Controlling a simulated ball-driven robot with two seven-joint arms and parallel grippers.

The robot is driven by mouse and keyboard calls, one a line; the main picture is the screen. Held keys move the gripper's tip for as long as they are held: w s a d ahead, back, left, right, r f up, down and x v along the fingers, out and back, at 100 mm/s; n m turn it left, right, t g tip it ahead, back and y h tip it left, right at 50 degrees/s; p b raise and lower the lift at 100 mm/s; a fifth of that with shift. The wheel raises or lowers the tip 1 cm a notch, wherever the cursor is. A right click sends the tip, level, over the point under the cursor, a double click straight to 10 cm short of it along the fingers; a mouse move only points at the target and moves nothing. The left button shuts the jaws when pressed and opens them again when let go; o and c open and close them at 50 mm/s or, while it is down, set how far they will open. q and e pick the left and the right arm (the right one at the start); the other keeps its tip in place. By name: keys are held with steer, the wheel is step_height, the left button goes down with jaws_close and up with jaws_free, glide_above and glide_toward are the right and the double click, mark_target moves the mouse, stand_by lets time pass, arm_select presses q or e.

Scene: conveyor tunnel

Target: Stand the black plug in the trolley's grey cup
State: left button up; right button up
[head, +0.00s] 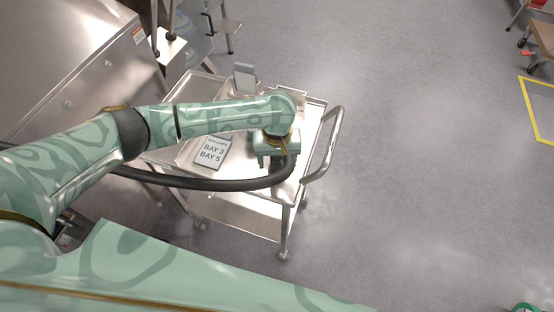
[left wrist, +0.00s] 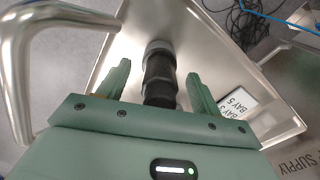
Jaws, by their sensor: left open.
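The black plug (left wrist: 160,80) shows in the left wrist view as a dark, ridged cylinder between my left gripper's fingers. Its far end meets a grey round piece (left wrist: 157,47), which looks like the grey cup on the trolley's top; the plug seems to stand in it. My left gripper (left wrist: 158,70) is open, with one finger on each side of the plug and a visible gap to both. In the head view my left gripper (head: 275,158) is over the right end of the trolley (head: 314,112), and hides plug and cup. My right gripper is not in view.
A sign reading BAY 3, BAY 5 (head: 212,152) lies on the trolley top, left of the gripper. A small grey stand (head: 245,77) is at the back. The trolley's curved handle (head: 326,150) rises close on the right.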

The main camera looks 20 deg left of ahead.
arm_select(q)
step_height(320, 180, up, 15)
steer(key=p, duration=0.6)
